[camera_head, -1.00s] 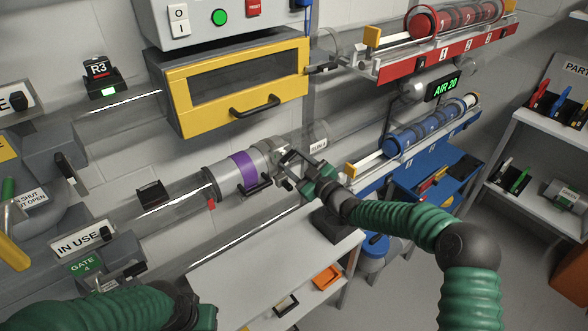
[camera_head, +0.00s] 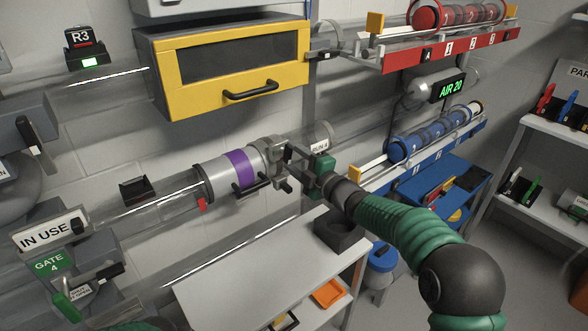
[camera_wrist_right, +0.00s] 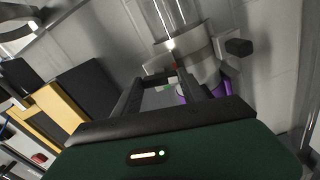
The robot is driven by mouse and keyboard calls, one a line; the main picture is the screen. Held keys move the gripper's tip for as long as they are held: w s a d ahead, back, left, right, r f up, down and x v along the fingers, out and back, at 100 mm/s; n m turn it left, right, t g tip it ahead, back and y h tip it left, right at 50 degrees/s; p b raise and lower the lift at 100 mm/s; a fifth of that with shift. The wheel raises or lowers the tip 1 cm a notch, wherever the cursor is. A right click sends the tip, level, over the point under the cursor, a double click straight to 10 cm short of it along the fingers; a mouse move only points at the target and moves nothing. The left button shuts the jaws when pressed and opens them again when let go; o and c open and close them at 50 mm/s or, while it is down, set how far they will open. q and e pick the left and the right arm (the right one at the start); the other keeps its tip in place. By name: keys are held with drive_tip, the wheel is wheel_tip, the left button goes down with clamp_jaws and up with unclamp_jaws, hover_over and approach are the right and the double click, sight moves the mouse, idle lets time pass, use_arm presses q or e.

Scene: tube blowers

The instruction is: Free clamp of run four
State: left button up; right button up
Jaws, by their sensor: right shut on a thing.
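Run four is a clear tube with a grey coupling and a purple band (camera_head: 241,166). A grey clamp (camera_head: 268,153) rings the coupling's right end, beside the RUN 4 label (camera_head: 319,142). My right gripper (camera_head: 288,162) is at the clamp's right side, shut on a part of it. The exact part held is hidden by the fingers. In the right wrist view, the dark fingers (camera_wrist_right: 170,88) reach towards the grey coupling (camera_wrist_right: 190,62), with the purple band partly behind them. My left gripper is not in view; only a bit of green arm shows at the bottom edge.
A yellow-framed box (camera_head: 235,72) hangs above the run. An IN USE sign (camera_head: 48,234) and a GATE 4 plate (camera_head: 49,262) are at left. A grey bench (camera_head: 225,270) stands below. Blue (camera_head: 430,138) and red (camera_head: 450,45) tube racks are at right.

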drive_tip(key=shift+f+n+b, duration=0.3)
drive_tip(key=shift+n+b, duration=0.8)
drive_tip(key=shift+n, duration=0.1)
drive_tip(key=o, duration=1.4)
drive_tip(key=shift+r, duration=0.1)
drive_tip(key=shift+c, duration=0.2)
drive_tip(key=shift+s+d+r, duration=0.1)
drive_tip(key=shift+s, duration=0.1)
drive_tip(key=p+v, duration=0.1)
drive_tip(key=v, duration=1.5)
drive_tip(key=shift+s+d, duration=0.15)
